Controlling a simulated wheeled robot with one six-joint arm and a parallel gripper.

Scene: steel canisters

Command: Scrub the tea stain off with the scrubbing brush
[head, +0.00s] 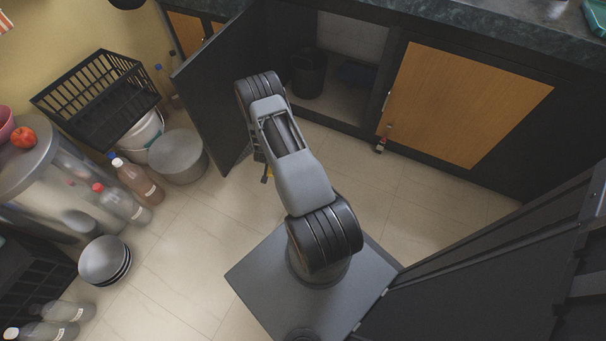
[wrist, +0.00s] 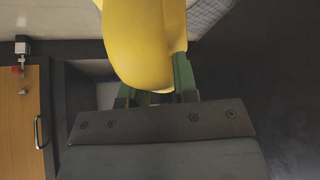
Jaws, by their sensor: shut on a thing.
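A smooth yellow object (wrist: 145,40) fills the top middle of the wrist view. My gripper (wrist: 155,85) is shut on it, with green fingers at its sides. No bristles show, so I cannot tell for sure whether it is the scrubbing brush. In the head view my arm hides most of the gripper; only a small yellow bit (head: 268,175) shows beside the arm, near the open cabinet door. I see no tea stain in either view.
The dark cabinet door (head: 210,90) stands open left of my arm; a black bin (head: 308,72) is inside. A grey canister (head: 178,157), bottles (head: 138,180) and stacked bowls (head: 103,260) are left. Floor between is clear.

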